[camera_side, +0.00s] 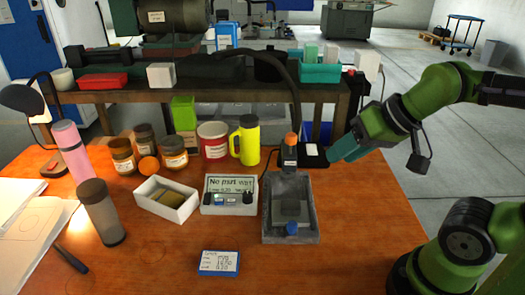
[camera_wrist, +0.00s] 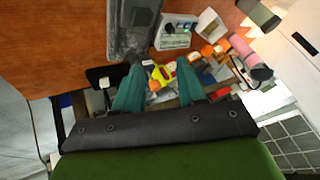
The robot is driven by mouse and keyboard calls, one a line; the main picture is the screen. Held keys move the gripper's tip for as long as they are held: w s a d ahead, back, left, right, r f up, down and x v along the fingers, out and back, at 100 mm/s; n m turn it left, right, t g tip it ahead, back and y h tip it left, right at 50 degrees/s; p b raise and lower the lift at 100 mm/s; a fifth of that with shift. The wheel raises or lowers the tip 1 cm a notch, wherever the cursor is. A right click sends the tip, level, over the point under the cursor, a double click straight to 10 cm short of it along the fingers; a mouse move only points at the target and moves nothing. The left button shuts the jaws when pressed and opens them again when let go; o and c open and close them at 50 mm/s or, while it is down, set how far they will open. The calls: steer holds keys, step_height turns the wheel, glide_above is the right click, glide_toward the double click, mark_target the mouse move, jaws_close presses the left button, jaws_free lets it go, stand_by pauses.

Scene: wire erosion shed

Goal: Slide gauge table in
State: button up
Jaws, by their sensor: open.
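The gauge (camera_side: 268,232) is a grey tray-like base with a dark post and an orange cap (camera_side: 291,139) at its back. Its gauge table (camera_side: 290,206) is a grey block inside the base, with a blue knob (camera_side: 292,229) at the front. Part of the gauge shows at the top of the wrist view (camera_wrist: 117,40). My gripper (camera_side: 335,155) is open and empty, to the right of and behind the gauge, apart from it. In the wrist view its teal fingers (camera_wrist: 160,66) are spread, with nothing held between them.
A display box (camera_side: 230,196) reading "No part" stands left of the gauge. A black pad (camera_side: 312,158) lies near my fingers. A blue-edged card (camera_side: 219,263) lies in front. The table's right front is clear.

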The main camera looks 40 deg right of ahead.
steer(key=shift+o, duration=1.1)
steer(key=shift+a+f, duration=0.15)
steer(key=shift+f, duration=0.05)
steer(key=g+h, duration=0.2)
steer(key=g, duration=0.5)
glide_above(292, 224)
steer(key=shift+f, duration=1.35)
step_height(292, 224, down, 16)
steer(key=shift+f, duration=0.1)
jaws_close()
